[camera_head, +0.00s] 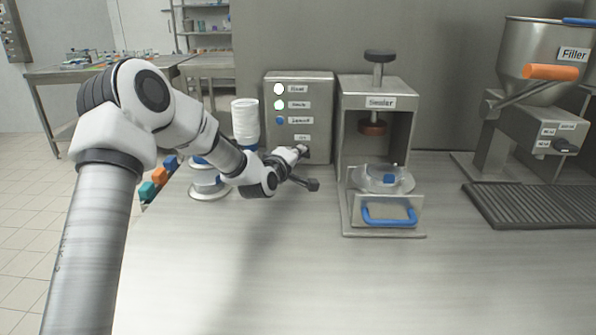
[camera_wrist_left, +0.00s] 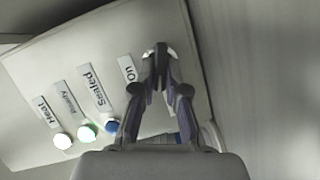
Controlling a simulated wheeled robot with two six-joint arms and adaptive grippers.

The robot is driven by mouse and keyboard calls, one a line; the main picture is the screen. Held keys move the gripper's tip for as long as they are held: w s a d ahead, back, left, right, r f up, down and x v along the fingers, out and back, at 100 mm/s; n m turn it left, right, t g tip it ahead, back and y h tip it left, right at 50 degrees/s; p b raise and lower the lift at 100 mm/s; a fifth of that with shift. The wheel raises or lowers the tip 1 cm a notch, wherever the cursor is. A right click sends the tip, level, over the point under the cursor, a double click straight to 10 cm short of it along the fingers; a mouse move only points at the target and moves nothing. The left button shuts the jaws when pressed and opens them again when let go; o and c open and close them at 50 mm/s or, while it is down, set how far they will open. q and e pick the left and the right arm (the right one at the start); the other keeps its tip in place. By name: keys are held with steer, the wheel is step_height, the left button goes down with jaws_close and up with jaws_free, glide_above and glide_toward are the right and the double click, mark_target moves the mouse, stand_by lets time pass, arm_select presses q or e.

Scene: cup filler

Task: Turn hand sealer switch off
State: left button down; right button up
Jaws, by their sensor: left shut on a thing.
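The control box (camera_head: 322,88) of the hand sealer stands against the back wall, left of the sealer (camera_head: 378,103). It carries lights labelled Heat, Ready and Sealed, and an On label below them. Heat and Ready glow white to greenish; Sealed is blue. My left gripper (camera_head: 304,150) is at the box's lower part, just under the On label. In the left wrist view my left gripper (camera_wrist_left: 161,50) has its fingertips together on the switch (camera_wrist_left: 172,54) beside the On label (camera_wrist_left: 128,68). The fingers mostly hide the switch, so its position cannot be told. My right gripper is not in view.
The sealer's clear round holder and blue handle (camera_head: 389,221) are right of the arm. A stack of white cups (camera_head: 245,122) stands to its left, near lids (camera_head: 209,190). The filler (camera_head: 545,75) with its grate is far right. The counter's front is clear.

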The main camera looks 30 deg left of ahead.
arm_select(q)
steer(key=n+b, duration=0.2)
steer(key=shift+f+t+b, duration=0.25)
steer(key=shift+t+b, duration=0.15)
steer(key=shift+r, duration=0.1)
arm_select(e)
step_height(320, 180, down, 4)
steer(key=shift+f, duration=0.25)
arm_select(q)
steer(key=c, duration=1.2)
jaws_free()
steer(key=s, duration=0.4)
steer(key=s+d, duration=0.1)
steer(key=s, duration=0.3)
steer(key=s+d, duration=0.1)
steer(key=s, duration=0.2)
steer(key=shift+s+r, duration=0.25)
steer(key=shift+s, duration=0.15)
